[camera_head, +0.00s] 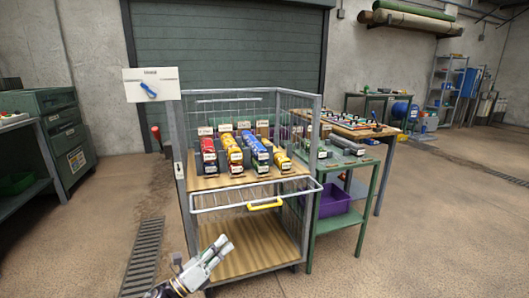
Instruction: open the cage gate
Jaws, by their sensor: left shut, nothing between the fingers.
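The cage (171,140) is a grey metal frame on a cart with wire mesh sides, standing in the middle of the view. A grey wire gate bar (222,207) with a yellow handle (265,204) runs across its front, below the upper wooden shelf. I cannot tell exactly how the gate is hinged. My right gripper is out of view.
Rows of red, yellow and blue items (233,153) stand on the upper shelf. The lower wooden shelf (262,250) looks bare. A green table (345,219) with a purple bin (334,200) stands close on the right. A green cabinet (62,135) is at the left. The floor at right is clear.

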